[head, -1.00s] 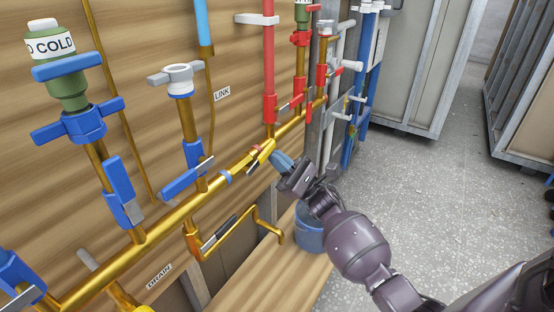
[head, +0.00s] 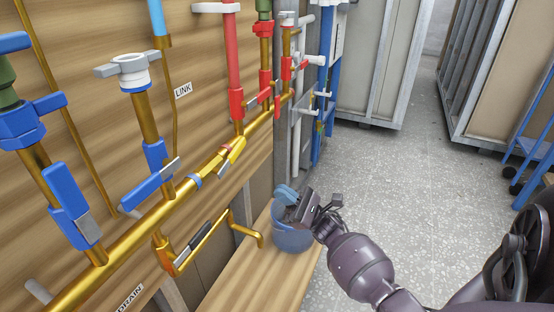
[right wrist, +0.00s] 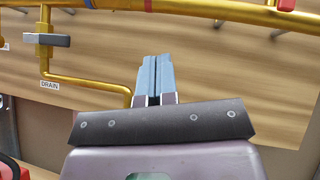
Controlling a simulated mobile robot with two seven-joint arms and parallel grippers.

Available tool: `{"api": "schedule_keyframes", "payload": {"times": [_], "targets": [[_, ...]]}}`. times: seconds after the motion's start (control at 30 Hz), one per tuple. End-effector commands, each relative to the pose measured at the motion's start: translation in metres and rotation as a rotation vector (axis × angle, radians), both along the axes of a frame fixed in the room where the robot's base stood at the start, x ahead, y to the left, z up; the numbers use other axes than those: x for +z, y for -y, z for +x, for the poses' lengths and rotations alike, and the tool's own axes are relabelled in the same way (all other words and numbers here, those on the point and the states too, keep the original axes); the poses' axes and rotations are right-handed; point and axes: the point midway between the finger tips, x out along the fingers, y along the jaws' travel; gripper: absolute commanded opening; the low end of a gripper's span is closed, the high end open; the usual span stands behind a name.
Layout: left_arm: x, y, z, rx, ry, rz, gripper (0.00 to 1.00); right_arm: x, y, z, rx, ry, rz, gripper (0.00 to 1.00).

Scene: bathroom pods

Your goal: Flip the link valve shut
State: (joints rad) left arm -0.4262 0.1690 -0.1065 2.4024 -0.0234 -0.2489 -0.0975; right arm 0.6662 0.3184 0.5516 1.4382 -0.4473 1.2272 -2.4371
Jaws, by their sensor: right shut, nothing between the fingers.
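My right gripper (head: 284,193) has blue fingers. It is shut and empty, to the right of and below the valve in the head view, apart from it. Its closed fingers (right wrist: 154,78) also show in the right wrist view, pointing toward the wooden board with the brass pipe above. My left gripper is not in view.
A blue bucket (head: 292,238) stands on the wooden ledge (head: 245,285) behind and under my right gripper. The drain pipe (head: 212,230) juts out below the main pipe. Blue-handled valves (head: 150,190) are at left, red ones (head: 236,103) beyond. The speckled floor (head: 385,200) at right is open.

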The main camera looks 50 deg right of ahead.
Motion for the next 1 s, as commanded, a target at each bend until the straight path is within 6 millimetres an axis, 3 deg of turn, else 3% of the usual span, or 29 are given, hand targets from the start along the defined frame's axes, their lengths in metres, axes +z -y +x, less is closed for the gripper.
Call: {"api": "schedule_keyframes", "payload": {"times": [0.4, 0.63, 1.0], "targets": [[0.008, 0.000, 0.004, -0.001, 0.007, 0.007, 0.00, 0.002, -0.005, -0.002, -0.004, 0.005, 0.009, 0.00], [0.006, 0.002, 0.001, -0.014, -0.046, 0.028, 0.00, -0.003, -0.016, -0.008, 0.000, -0.002, 0.020, 0.00], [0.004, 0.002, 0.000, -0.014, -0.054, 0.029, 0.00, -0.006, -0.017, -0.008, 0.001, -0.007, 0.019, 0.00]]}}
